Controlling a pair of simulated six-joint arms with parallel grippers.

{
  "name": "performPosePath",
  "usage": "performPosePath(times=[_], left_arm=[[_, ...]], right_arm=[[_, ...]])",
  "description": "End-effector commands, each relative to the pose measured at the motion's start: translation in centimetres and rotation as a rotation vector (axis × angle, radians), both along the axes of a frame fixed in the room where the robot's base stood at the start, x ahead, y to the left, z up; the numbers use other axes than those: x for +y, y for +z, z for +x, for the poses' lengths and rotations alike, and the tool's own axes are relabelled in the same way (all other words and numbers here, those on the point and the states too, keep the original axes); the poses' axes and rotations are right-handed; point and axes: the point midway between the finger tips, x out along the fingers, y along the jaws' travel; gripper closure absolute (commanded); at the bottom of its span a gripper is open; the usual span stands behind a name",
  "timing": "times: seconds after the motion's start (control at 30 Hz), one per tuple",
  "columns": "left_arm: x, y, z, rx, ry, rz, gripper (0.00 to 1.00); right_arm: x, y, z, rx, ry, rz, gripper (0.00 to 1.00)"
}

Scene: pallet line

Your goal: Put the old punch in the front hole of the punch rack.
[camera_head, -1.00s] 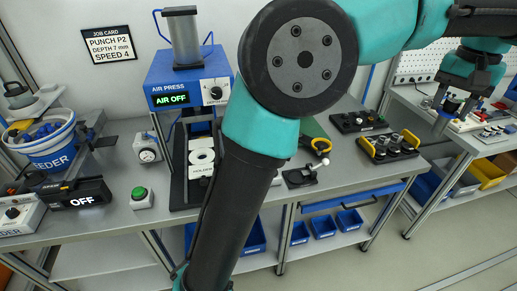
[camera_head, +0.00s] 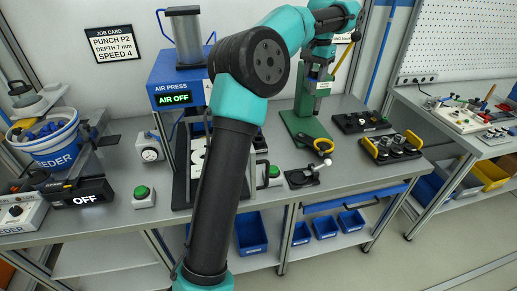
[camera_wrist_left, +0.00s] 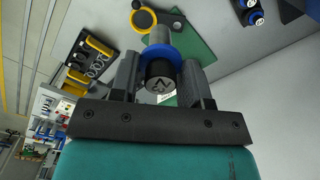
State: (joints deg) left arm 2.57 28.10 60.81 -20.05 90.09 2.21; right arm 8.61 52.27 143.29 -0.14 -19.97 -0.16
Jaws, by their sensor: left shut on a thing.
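My left gripper (camera_head: 318,68) is up over the green base plate (camera_head: 300,128) at the back of the bench. In the left wrist view it is shut on a punch (camera_wrist_left: 158,83), a cylinder with a black marked end, a blue ring and a grey shank. The shank points away from the camera. My right gripper is not in view.
The air press (camera_head: 176,95) stands left of my arm. A green button (camera_head: 142,193) is at the front left. A second bench (camera_head: 470,140) stands at right.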

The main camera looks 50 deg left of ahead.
Motion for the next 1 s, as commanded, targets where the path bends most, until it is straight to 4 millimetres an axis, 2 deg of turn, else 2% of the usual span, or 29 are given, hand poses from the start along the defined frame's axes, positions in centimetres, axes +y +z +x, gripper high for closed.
performPosePath(times=[0.03,0.2,0.3,0.4,0.5,0.6,1.0], left_arm=[[2.8,-0.5,-0.5,0.001,0.015,0.000,0.86],[10.7,-2.0,-2.7,0.001,0.032,0.001,0.86],[14.6,-2.7,-4.3,0.001,0.039,0.001,0.86],[17.3,-3.2,-5.5,0.001,0.043,0.000,0.86],[18.9,-3.5,-6.3,0.000,0.044,0.000,0.86],[19.4,-3.5,-6.6,0.000,0.042,0.000,0.86],[19.4,-4.1,-6.6,0.002,0.042,-0.001,0.86]], right_arm=[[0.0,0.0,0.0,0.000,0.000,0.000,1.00],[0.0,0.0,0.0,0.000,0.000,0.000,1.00],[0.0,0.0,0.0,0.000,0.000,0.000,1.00],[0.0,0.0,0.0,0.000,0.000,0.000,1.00],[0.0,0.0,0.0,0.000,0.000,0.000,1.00],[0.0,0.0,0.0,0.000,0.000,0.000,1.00],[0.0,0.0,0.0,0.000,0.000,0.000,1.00]])
